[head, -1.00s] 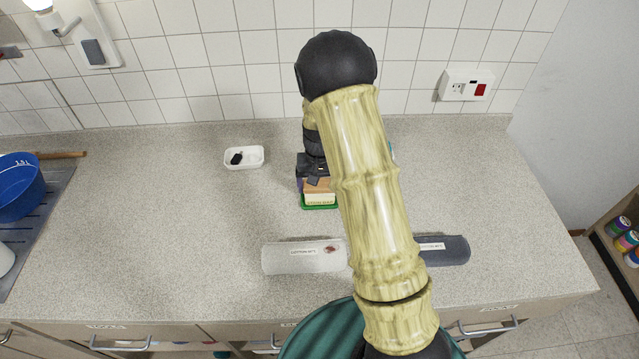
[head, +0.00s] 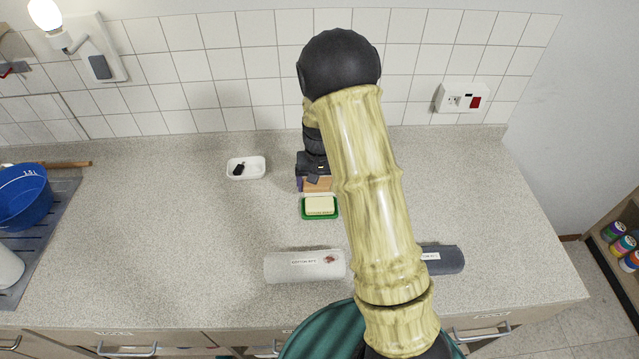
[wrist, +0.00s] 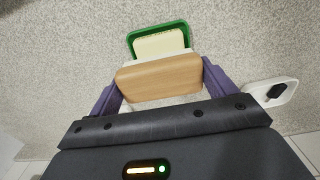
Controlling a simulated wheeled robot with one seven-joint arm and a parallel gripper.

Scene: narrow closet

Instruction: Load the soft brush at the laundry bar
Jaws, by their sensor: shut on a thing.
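The laundry bar (head: 320,205) is a cream block in a green dish (head: 306,214) on the counter. In the wrist view the bar (wrist: 160,44) lies just beyond the brush. I cannot tell whether the bristles touch anything.
A white tray (head: 260,174) with a small black item stands left of my gripper. A pale labelled cloth roll (head: 290,268) and a dark one (head: 450,260) lie near the counter's front. A blue basin (head: 22,200) is far left. Tiled wall stands behind.

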